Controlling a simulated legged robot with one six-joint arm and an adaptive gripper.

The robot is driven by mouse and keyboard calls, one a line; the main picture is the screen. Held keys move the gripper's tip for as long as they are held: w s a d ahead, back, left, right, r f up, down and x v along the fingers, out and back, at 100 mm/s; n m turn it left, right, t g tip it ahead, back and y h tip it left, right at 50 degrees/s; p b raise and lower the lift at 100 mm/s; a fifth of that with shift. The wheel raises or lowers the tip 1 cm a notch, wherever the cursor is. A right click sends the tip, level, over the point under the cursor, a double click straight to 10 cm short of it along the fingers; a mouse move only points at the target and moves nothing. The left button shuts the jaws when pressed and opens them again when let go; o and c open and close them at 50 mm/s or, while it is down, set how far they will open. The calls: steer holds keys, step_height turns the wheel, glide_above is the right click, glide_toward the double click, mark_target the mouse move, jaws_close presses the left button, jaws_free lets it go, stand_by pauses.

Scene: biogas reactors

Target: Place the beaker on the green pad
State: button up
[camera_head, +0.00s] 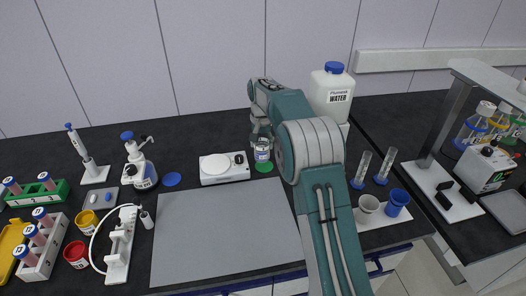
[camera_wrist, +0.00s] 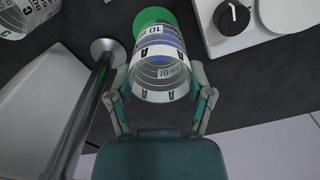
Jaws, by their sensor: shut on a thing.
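The beaker (camera_head: 262,153) is clear, with white and blue label bands. In the wrist view the beaker (camera_wrist: 160,60) sits between the two fingers of my gripper (camera_wrist: 160,94), which is shut on it. The green pad (camera_head: 264,168) is a small round disc on the dark bench, right of the white hotplate. In the wrist view the green pad (camera_wrist: 152,15) shows beyond the beaker's far end, partly hidden by it. The beaker appears over the pad; I cannot tell whether they touch. In the head view my gripper (camera_head: 261,136) is partly hidden by my arm.
The white hotplate (camera_head: 238,167) with a black knob stands close left of the pad. A large water container (camera_head: 332,92) stands behind right. A metal rod (camera_wrist: 85,110) rises close to the gripper in the wrist view. A grey mat (camera_head: 220,235) lies clear in front.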

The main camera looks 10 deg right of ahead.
mark_target(264, 150)
steer(key=shift+w+d+f, duration=0.2)
steer(key=shift+w+f, duration=0.05)
steer(key=shift+f, duration=0.1)
steer(key=shift+d+f, duration=0.15)
steer(key=shift+f, duration=0.65)
steer(key=shift+d+f, duration=0.15)
steer(key=shift+f, duration=0.6)
steer(key=shift+f, duration=0.1)
steer(key=o, duration=1.2)
steer(key=shift+a, duration=0.15)
steer(key=shift+o, duration=0.2)
